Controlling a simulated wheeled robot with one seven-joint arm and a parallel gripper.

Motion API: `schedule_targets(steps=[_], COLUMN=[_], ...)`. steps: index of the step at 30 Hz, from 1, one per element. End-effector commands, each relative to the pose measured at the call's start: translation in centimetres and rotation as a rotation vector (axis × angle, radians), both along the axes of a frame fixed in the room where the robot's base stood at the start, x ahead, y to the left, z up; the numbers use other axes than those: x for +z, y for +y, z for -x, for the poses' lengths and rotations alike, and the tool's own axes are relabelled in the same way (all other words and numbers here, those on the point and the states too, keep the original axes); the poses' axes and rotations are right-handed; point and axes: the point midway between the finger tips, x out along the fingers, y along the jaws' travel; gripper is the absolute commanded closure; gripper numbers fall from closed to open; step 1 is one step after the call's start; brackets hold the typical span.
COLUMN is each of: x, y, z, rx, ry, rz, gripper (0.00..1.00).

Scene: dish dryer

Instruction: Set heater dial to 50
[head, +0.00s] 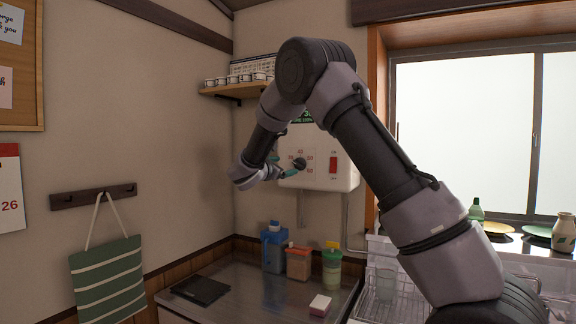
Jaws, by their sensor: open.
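The heater (343,181) is a white box on the back wall, with a red switch (333,164) on its right side. Its dark round dial (300,163) is left of the switch, with small red numbers around it. The numbers are too small to read surely, and I cannot tell the dial's setting. My gripper (282,167) is open at the heater's left side, its teal fingertips close to the dial. I cannot tell whether they touch it.
A shelf with cups (222,91) is above left. On the metal counter (245,297) stand a blue jug (273,249), an orange-red container (298,264) and a green-lidded container (331,270). A dish rack (372,291) is at right. The wall left of the gripper is clear.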

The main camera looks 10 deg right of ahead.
Motion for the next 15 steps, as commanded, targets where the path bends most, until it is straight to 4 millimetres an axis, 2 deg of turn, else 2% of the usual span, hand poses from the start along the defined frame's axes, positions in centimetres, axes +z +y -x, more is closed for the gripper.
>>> schedule_targets(steps=[9,15], x=[0.0,0.0], y=[-3.7,-5.3], z=[-4.8,-7.0], rx=[-0.004,-0.004], ry=[-0.001,-0.001], rz=[-0.003,-0.003], gripper=[0.07,0.07])
